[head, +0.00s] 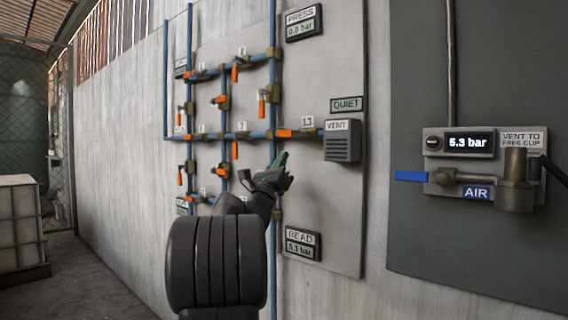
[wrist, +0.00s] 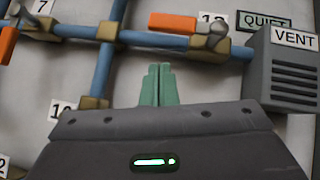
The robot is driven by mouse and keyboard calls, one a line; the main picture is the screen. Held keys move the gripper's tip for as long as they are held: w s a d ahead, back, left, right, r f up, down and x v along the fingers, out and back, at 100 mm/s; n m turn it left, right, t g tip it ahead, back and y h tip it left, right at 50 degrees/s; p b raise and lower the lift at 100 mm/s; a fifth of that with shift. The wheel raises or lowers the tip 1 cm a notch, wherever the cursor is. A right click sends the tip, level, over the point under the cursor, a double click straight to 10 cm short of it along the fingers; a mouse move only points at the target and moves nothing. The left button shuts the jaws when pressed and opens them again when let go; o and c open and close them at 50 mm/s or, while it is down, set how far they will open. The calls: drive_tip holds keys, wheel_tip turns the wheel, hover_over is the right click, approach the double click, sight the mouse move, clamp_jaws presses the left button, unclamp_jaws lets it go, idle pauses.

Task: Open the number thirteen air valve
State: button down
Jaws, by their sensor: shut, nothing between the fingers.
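The number thirteen valve has an orange handle (head: 284,133) lying along the horizontal blue pipe, just left of the VENT box. Its label (head: 307,122) sits above the pipe. In the wrist view the handle (wrist: 187,22) is above and slightly right of my fingertips, and its label (wrist: 212,18) is partly hidden by the valve's fitting. My gripper (head: 280,159) is in front of the panel, just below the handle. Its green fingers (wrist: 158,80) are together, pointing up towards the pipe, with nothing between them. The fingers appear apart from the handle.
The VENT box (head: 342,148) stands close right of the valve, under a QUIET sign (head: 347,104). Several other orange-handled valves share the blue pipes to the left. A PRESS display (head: 304,27) reads 0.0 bar. A separate AIR unit (head: 476,193) at right has a blue handle and reads 5.3 bar.

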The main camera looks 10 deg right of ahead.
drive_tip(key=w+a+p+v, duration=0.1)
drive_tip(key=v, duration=0.9)
drive_tip(key=shift+f, duration=0.35)
drive_tip(key=shift+w, duration=0.2)
drive_tip(key=p, duration=0.2)
approach(285, 133)
drive_tip(key=w+d, duration=0.4)
drive_tip(key=w, duration=0.1)
drive_tip(key=shift+w+a+r+p, duration=0.1)
drive_tip(key=shift+r+p, duration=0.4)
drive_tip(key=shift+r, duration=0.2)
drive_tip(key=shift+a+r+p, duration=0.15)
drive_tip(key=shift+r+p, duration=0.35)
drive_tip(key=shift+r, duration=0.2)
drive_tip(key=shift+f, duration=0.1)
